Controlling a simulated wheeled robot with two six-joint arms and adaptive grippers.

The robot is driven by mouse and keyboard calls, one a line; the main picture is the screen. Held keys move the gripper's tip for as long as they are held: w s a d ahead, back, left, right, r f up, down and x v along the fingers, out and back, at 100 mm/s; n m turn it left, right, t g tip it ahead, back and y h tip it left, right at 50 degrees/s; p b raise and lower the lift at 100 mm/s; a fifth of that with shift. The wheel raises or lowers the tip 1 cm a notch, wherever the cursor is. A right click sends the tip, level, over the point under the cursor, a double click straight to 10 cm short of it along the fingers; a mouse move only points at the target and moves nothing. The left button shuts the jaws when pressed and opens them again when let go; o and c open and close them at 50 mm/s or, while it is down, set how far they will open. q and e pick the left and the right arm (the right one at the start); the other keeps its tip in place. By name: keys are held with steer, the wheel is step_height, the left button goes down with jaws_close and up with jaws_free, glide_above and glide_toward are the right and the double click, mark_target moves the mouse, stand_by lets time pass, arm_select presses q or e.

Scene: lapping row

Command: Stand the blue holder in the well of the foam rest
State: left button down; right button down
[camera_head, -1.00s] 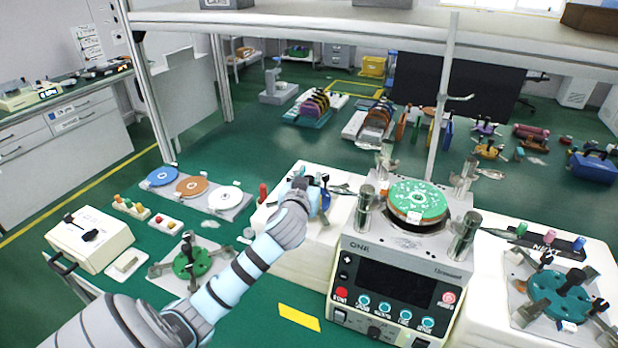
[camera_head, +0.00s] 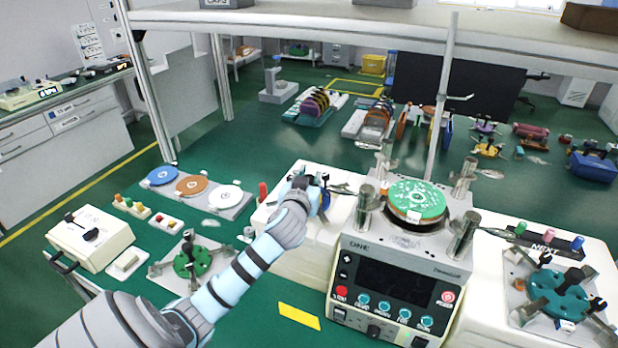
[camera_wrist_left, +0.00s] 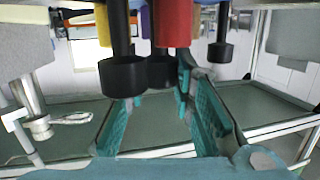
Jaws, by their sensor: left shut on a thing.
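My left gripper (camera_head: 316,184) is over the white block left of the machine. The blue holder shows only as a small blue patch (camera_head: 325,200) beside and below the gripper; the wrist hides most of it. In the left wrist view the teal-padded fingers (camera_wrist_left: 158,98) stand around a black knob (camera_wrist_left: 160,72), and another black knob (camera_wrist_left: 122,75) is close by. The gripper is shut on what looks like the blue holder's knob. The white block (camera_head: 305,250) may be the foam rest; its well is hidden, so I cannot tell whether the holder is in it. My right gripper is not in view.
The machine with a green disc (camera_head: 414,200) and metal posts stands just right of the gripper. A green holder (camera_head: 192,262) and a teal holder (camera_head: 558,295) sit on plates at left and right. A tray of discs (camera_head: 232,206) lies at left. A red handle (camera_head: 263,192) stands close by.

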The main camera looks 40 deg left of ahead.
arm_select(q)
steer(key=shift+f+b, duration=0.75)
steer(key=shift+f, duration=0.3)
steer(key=c, duration=1.3)
jaws_free()
steer(key=shift+s, duration=0.1)
steer(key=v, duration=1.2)
steer(key=shift+d, duration=0.1)
